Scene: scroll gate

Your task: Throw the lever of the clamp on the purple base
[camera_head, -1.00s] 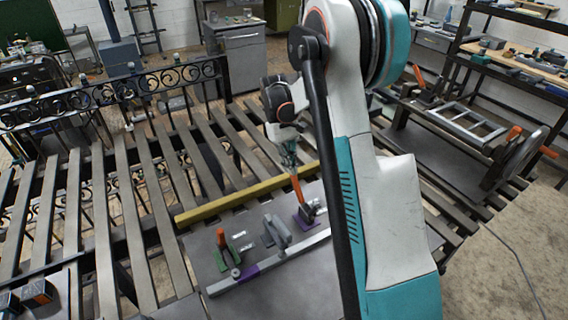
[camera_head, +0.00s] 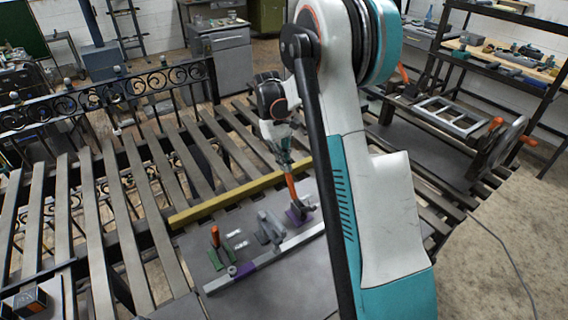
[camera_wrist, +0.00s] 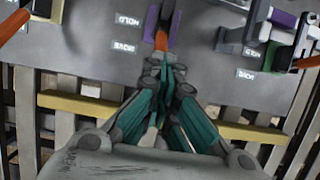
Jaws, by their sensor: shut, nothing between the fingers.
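The clamp on the purple base (camera_head: 298,215) stands at the right of the row on the grey plate. Its orange lever (camera_head: 291,187) stands up, slightly tilted. In the wrist view the lever (camera_wrist: 161,41) shows end-on just ahead of the fingertips, with part of the purple base (camera_wrist: 170,20) beyond. My gripper (camera_head: 284,160) is shut and empty, pointing down at the top of the lever. In the wrist view the shut fingers (camera_wrist: 166,72) overlap the lever's near end; I cannot tell whether they touch it. The clamp's far side is partly hidden.
Another orange lever (camera_wrist: 12,26) shows at the wrist view's left edge. White labels lie on the plate.

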